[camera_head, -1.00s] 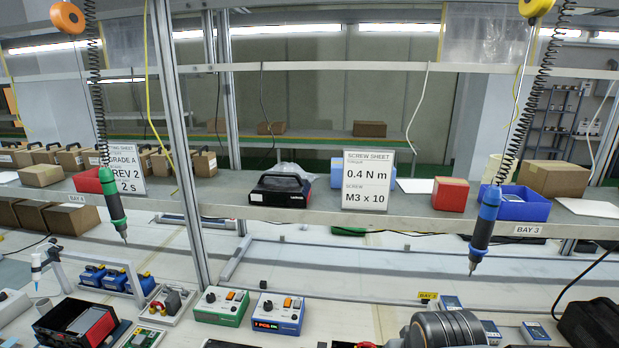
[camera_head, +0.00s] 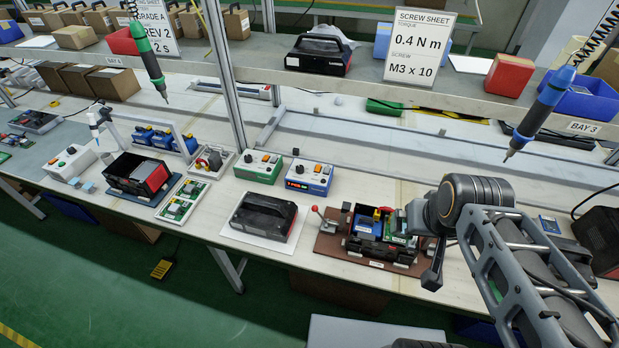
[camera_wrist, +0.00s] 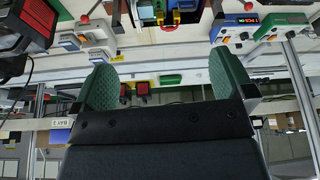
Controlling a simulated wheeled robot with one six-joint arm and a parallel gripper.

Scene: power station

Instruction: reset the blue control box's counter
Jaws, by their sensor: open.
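The blue control box (camera_head: 309,177) stands on the bench near the middle of the head view. Its sloping white top carries a lit red display (camera_head: 297,184) and orange and dark controls; the digits are too small to read. The box also shows upside down at the top right of the wrist view (camera_wrist: 236,28). My gripper (camera_wrist: 165,62) is open and empty, its two green pads wide apart. In the head view my arm reaches in from the lower right, to the right of the box and apart from it; the fingertips are not clear there.
A green control box (camera_head: 259,167) stands just left of the blue one. In front are a black cased unit (camera_head: 263,215) and a fixture with a red-knobbed lever (camera_head: 327,222). A blue screwdriver (camera_head: 537,112) hangs at the right, below the shelf edge.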

